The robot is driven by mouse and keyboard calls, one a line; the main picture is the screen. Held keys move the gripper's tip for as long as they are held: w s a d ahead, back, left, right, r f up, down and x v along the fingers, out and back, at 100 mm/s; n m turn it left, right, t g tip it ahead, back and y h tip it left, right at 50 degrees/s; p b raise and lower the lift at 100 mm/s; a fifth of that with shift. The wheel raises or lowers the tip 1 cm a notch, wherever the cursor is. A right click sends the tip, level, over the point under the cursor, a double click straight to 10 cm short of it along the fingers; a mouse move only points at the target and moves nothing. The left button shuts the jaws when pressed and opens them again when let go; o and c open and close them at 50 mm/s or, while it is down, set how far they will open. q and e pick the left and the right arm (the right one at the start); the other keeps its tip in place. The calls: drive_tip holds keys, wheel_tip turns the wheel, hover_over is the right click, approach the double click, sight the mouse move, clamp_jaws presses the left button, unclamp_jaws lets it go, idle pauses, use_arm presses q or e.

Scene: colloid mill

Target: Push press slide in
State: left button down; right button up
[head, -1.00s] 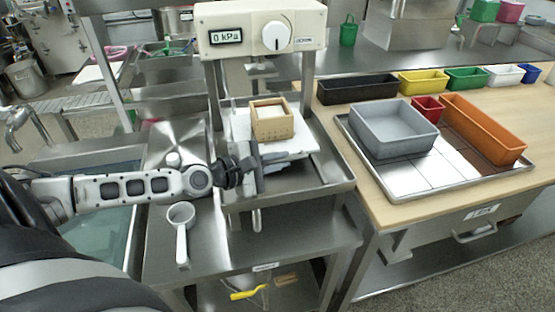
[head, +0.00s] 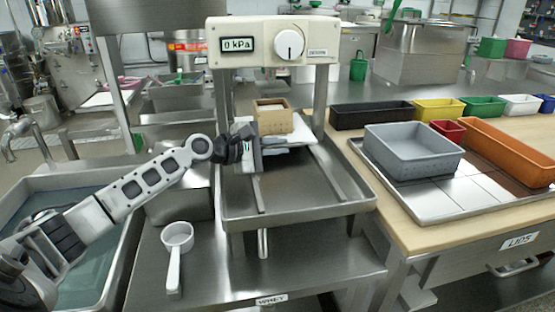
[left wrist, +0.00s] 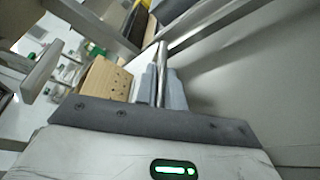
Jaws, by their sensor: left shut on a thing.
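The press (head: 340,42) has a cream head with a dial and a display reading 0 kPa. Its white slide (head: 301,131) carries a wooden perforated mould box (head: 273,117) and lies toward the back of the steel tray, between the posts. My left gripper (head: 262,152) is at the slide's front edge, shut on what looks like the slide's handle, mostly hidden by the fingers. In the left wrist view a metal bar (left wrist: 161,75) runs between my fingers, with the mould box (left wrist: 104,80) just beyond. My right gripper is not in view.
The steel drip tray (head: 310,205) in front of the slide is bare. A white ladle (head: 176,245) lies on the steel stand. A basin (head: 98,245) is at left. At right, a wooden table holds a grey tub (head: 412,150) and an orange bin (head: 510,150).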

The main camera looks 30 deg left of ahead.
use_arm(q)
drive_tip(key=shift+w+a+r, duration=0.1)
drive_tip(key=shift+a, duration=0.15)
drive_tip(key=c, duration=1.6)
unclamp_jaws()
drive_tip(key=shift+o, duration=0.6)
drive_tip(key=shift+w, duration=0.1)
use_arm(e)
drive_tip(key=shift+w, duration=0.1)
use_arm(q)
drive_tip(key=v, duration=1.4)
drive_tip(key=shift+s+p, duration=0.25)
drive_tip(key=shift+p, duration=0.1)
drive_tip(key=shift+v, duration=0.75)
